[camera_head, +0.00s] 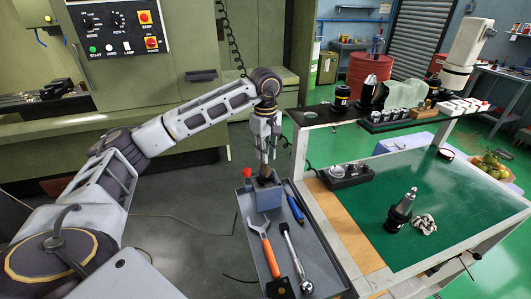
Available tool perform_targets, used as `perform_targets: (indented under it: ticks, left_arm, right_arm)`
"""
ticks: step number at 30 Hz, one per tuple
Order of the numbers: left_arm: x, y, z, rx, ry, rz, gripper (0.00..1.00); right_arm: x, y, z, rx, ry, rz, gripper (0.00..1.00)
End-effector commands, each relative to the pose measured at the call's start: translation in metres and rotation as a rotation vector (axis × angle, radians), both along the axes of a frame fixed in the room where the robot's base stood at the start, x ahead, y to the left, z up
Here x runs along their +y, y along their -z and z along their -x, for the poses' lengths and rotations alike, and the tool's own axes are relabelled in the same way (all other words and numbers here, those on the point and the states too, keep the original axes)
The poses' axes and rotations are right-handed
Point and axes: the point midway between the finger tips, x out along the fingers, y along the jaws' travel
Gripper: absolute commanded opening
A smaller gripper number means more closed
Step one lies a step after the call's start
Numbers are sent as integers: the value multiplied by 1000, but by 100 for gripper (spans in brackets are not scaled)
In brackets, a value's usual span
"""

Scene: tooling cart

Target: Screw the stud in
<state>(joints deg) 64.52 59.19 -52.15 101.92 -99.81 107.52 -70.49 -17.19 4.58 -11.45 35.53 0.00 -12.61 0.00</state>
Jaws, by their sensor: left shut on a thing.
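My left gripper (264,158) points down over a blue-grey block (268,197) at the far end of a grey tray (245,222). Its jaws are shut on a small part just above the block. The fingers largely hide this part, so I cannot tell for sure that it is the stud or whether it touches the block. My right gripper is not in view.
An orange-handled wrench (266,247), a silver tool (296,260) and a blue-handled tool (295,207) lie in the tray. A red-topped item (247,178) stands beside the block. A toolholder (400,210) stands on the green mat (455,195), which has free room.

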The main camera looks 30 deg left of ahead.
Motion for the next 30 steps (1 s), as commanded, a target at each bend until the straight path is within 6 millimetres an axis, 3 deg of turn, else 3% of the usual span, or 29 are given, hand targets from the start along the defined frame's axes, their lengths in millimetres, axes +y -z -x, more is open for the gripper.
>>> perform_targets:
  ticks: [14,15,20,30]
  left_arm:
    - [0,0,0,-1,96,0,0]
    - [0,0,0,-1,96,0,20]
    - [0,0,0,0,95,0,41]
    - [0,-1,0,0,95,0,42]
  right_arm:
    - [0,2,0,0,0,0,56]
    - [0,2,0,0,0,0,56]
    - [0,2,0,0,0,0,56]
    - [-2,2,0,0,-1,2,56]
